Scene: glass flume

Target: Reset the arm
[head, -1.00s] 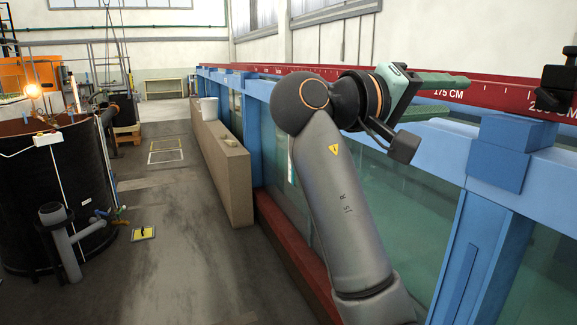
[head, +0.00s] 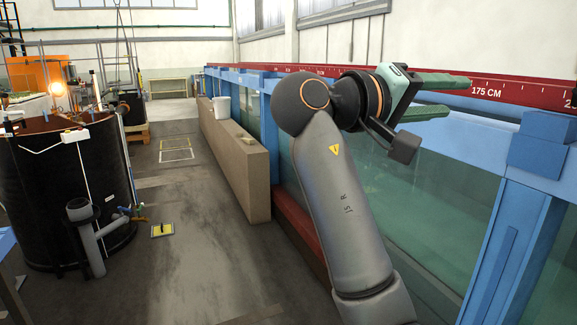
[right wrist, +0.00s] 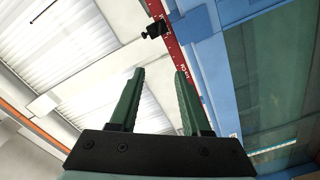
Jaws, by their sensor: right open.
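My right arm rises from the lower right in the head view, bent at a dark round joint. Its right gripper (head: 440,97) points to the right over the flume's near side, with two green fingers apart and nothing between them. The right wrist view also shows the right gripper (right wrist: 158,100), its green fingers spread and empty, with wall and window panels beyond them. The left gripper is in neither view.
The glass flume (head: 440,210) with blue frame and red scale rail (head: 530,95) runs along the right. A black tank (head: 65,190) stands left.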

